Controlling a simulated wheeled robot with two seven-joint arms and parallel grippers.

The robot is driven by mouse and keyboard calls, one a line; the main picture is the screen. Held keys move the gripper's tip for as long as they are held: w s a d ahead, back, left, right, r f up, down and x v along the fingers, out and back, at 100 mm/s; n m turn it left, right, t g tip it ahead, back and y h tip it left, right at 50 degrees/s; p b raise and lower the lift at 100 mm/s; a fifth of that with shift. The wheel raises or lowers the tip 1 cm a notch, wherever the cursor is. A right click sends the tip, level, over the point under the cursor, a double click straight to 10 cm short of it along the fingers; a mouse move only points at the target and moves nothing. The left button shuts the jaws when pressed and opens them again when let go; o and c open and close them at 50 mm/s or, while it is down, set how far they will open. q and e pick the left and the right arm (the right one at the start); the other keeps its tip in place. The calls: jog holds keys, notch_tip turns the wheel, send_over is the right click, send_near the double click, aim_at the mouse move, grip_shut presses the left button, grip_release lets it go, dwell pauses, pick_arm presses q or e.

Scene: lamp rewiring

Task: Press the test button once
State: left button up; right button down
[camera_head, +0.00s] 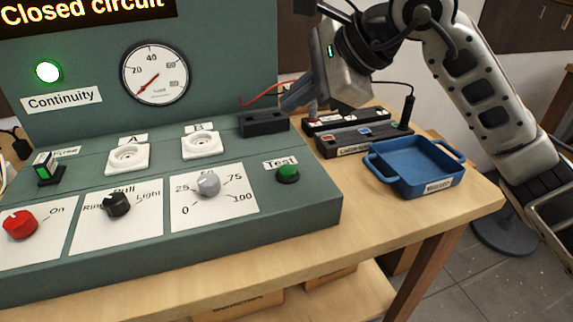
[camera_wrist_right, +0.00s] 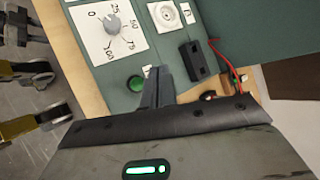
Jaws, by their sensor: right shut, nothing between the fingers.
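The green Test button (camera_head: 288,173) sits on the teal panel's right front part, below its "Test" label. It also shows in the right wrist view (camera_wrist_right: 136,83), just left of my fingers. My right gripper (camera_head: 288,106) is shut and empty. In the head view it is above and behind the button, near the black block on the panel. In the right wrist view its fingertips (camera_wrist_right: 154,70) are close beside the button in the picture, but apart from it in the head view. My left gripper is not in view.
The panel has a red knob (camera_head: 20,224), a black knob (camera_head: 116,204), a grey knob (camera_head: 209,183) and sockets A (camera_head: 128,158) and B (camera_head: 202,145). The Continuity lamp (camera_head: 48,72) glows green; the sign reads "Closed circuit". A blue tray (camera_head: 455,153) stands right of the panel.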

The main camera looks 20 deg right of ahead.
aim_at(294, 170)
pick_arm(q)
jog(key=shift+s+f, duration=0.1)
pick_arm(e)
jog(key=shift+f, duration=0.1)
